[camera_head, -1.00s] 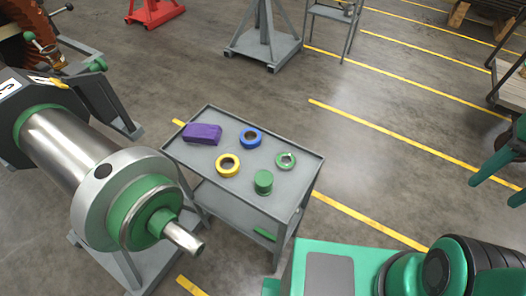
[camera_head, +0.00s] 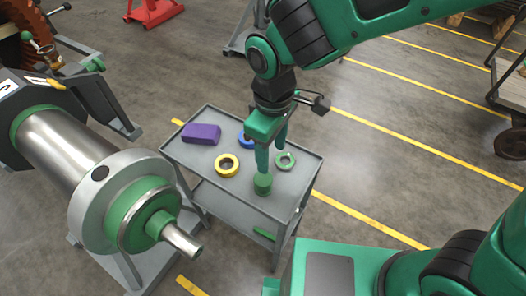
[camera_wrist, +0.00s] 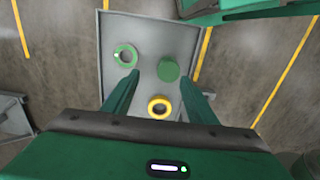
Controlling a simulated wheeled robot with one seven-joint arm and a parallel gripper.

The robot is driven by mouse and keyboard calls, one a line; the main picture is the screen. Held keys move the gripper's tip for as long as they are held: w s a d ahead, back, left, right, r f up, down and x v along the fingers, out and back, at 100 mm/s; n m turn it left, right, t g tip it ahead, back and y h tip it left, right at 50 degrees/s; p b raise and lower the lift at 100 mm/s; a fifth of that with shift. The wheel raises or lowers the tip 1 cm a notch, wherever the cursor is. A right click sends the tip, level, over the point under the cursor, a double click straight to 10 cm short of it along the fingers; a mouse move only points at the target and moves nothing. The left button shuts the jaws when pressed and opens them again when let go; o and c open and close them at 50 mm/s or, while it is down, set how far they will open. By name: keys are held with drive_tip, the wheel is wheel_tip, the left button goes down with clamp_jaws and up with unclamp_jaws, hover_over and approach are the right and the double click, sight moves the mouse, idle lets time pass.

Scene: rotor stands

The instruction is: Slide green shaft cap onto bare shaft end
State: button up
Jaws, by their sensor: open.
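The green shaft cap (camera_head: 263,185), a short solid cylinder, stands upright on the grey cart; in the wrist view the cap (camera_wrist: 169,70) shows just beyond the fingertips, towards the right finger. My gripper (camera_head: 271,160) is open and empty, pointing down over the cart with its fingers above the cap. In the wrist view my gripper (camera_wrist: 158,77) has its fingers spread wide, with nothing between them. The bare shaft end (camera_head: 184,241) is a shiny steel stub sticking out of the green-hubbed rotor (camera_head: 62,150) at the left, pointing down to the right.
The cart top (camera_head: 220,185) also holds a purple block (camera_head: 201,134), a yellow ring (camera_head: 227,165), a green ring (camera_head: 285,161) and a blue ring (camera_head: 243,141) partly hidden by my gripper. The cart stands close beside the rotor. Open floor lies right of it.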

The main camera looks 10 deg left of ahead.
sight(263, 178)
drive_tip(key=shift+s+a+f+n, duration=0.35)
drive_tip(key=shift+s+a, duration=0.3)
drive_tip(key=shift+a, duration=0.25)
drive_tip(key=shift+f, duration=4.9)
drive_tip(key=shift+c, duration=0.6)
